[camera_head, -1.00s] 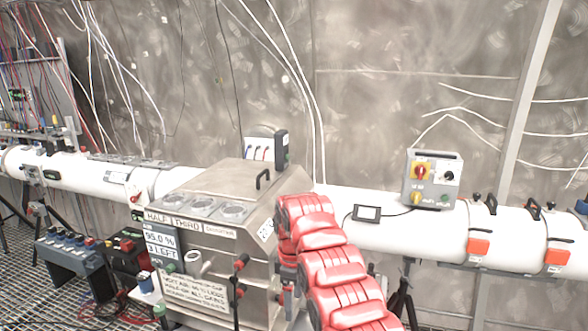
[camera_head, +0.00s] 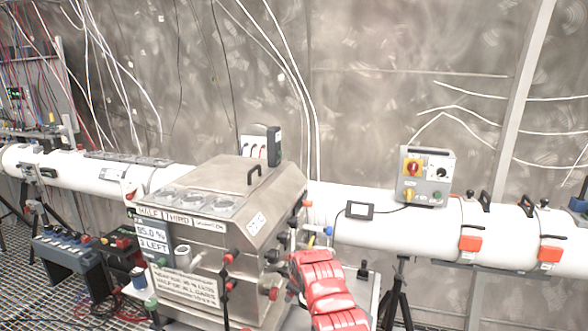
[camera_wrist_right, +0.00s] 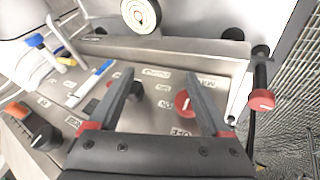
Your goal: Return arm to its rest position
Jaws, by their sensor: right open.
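My right arm shows in the head view as a red segmented arm (camera_head: 326,290) coming up from the bottom, right of the steel machine (camera_head: 222,225). The arm's end is near the machine's right side, and its gripper cannot be made out there. In the right wrist view my right gripper (camera_wrist_right: 158,98) is open, with two dark fingers apart and nothing between them. It faces a steel panel (camera_wrist_right: 150,55) with labels, a red knob (camera_wrist_right: 183,101) and a black knob. I cannot tell whether the fingers touch the panel. My left gripper is not in view.
A long white pipe (camera_head: 385,222) runs behind the machine along the wall. A grey switch box (camera_head: 427,177) sits on it. A black tripod (camera_head: 397,295) stands right of my arm. A blue-grey box (camera_head: 72,262) stands on the grating at left. A red-capped rod (camera_wrist_right: 261,99) is right of my fingers.

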